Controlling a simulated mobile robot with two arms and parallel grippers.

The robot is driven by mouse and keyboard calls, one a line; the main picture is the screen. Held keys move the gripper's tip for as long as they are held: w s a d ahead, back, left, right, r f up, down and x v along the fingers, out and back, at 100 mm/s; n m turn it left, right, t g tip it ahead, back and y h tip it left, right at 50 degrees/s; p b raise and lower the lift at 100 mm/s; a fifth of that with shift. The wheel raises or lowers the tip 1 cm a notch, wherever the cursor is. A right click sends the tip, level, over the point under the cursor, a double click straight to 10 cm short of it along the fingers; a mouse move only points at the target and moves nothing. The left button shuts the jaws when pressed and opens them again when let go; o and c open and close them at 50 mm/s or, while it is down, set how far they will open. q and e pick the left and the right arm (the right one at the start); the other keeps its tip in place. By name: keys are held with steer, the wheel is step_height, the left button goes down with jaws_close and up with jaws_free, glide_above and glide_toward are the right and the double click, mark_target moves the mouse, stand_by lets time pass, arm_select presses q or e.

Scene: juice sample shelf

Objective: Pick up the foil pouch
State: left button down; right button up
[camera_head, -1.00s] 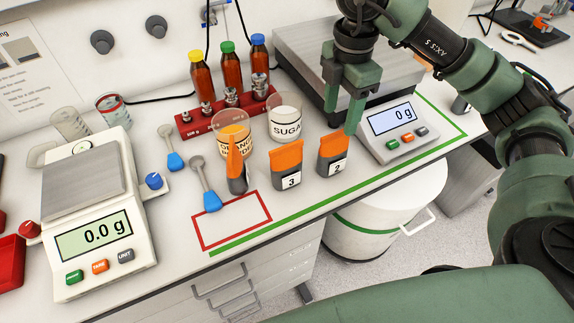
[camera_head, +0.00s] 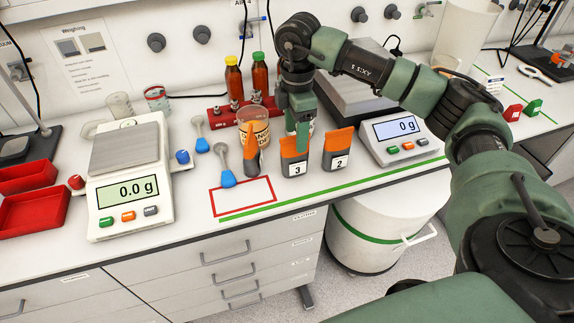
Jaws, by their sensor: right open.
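Three orange and dark grey foil pouches stand on the bench. The pouch marked 3 (camera_head: 294,166) is in the middle, the pouch marked 2 (camera_head: 338,160) is to its right, and a third pouch (camera_head: 253,158) is turned edge-on at left, its number not showing. My right gripper (camera_head: 302,146) is open and points down at the top of pouch 3, with its fingers overlapping that pouch's upper right edge in the picture. I cannot tell whether it touches. My left gripper is out of view.
A beaker (camera_head: 258,126) of orange powder stands behind the edge-on pouch. Blue-ended scoops (camera_head: 226,177), a left scale (camera_head: 133,203) and a right scale (camera_head: 403,151) flank the pouches.

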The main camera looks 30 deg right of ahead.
mark_target(295, 155)
steer(key=shift+w+d+f+p, duration=0.15)
steer(key=shift+f+p, duration=0.1)
steer(key=shift+f, duration=0.3)
steer(key=shift+w+a+f+p, duration=0.1)
steer(key=shift+f+p, duration=0.1)
steer(key=shift+f, duration=0.35)
steer(key=f, duration=0.1)
steer(key=f+p, duration=0.1)
steer(key=f, duration=0.1)
steer(key=shift+s+f, duration=0.3)
steer(key=shift+f, duration=0.1)
steer(key=shift+w+f, duration=0.1)
steer(key=shift+f, duration=0.05)
steer(key=c, duration=1.2)
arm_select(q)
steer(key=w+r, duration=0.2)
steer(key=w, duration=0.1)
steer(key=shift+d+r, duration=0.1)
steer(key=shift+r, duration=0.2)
arm_select(e)
jaws_close()
